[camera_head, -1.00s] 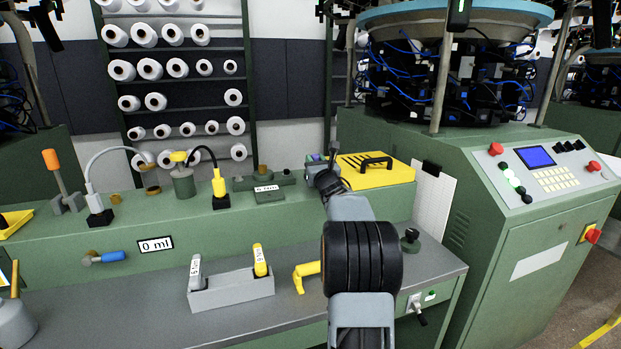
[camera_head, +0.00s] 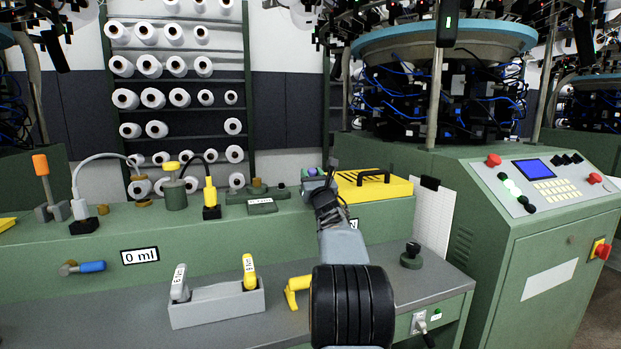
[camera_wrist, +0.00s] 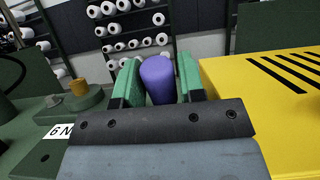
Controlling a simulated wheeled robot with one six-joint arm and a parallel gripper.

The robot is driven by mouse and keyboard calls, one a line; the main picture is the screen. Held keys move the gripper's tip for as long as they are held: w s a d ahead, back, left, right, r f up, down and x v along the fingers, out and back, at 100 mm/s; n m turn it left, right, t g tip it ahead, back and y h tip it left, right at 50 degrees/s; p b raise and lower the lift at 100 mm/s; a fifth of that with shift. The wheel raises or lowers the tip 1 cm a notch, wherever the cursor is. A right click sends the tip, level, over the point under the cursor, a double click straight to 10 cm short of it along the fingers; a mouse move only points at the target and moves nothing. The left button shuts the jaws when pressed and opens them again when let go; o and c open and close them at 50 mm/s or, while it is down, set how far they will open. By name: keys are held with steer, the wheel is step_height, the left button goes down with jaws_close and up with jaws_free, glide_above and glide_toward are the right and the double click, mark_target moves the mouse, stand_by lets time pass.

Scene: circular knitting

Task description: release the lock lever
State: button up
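My gripper (camera_wrist: 158,78) has green finger pads and is at the back of the bench, just left of the yellow box. A purple rounded handle (camera_wrist: 157,78) stands between the pads, which fit closely on both sides of it. It shows small in the head view (camera_head: 311,171), partly hidden by my gripper. Its lower end and mounting are hidden. I cannot tell for sure that it is the lock lever. Another lever, with an orange grip (camera_head: 41,165) on a grey bracket, stands upright at the far left, away from my gripper.
The yellow slotted box (camera_head: 372,185) with a black handle is close on the right. A green fitting with a labelled plate (camera_head: 262,206) is to the left. A grey holder (camera_head: 217,304) with grey and yellow tools and a yellow tool (camera_head: 296,290) lie on the front shelf.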

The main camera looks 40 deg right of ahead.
steer(key=o, duration=0.3)
steer(key=shift+f, duration=0.1)
steer(key=shift+s+a+f, duration=0.1)
steer(key=shift+s, duration=0.1)
steer(key=s+a, duration=0.5)
steer(key=s, duration=0.6)
steer(key=shift+s+b, duration=0.3)
steer(key=shift+b, duration=0.1)
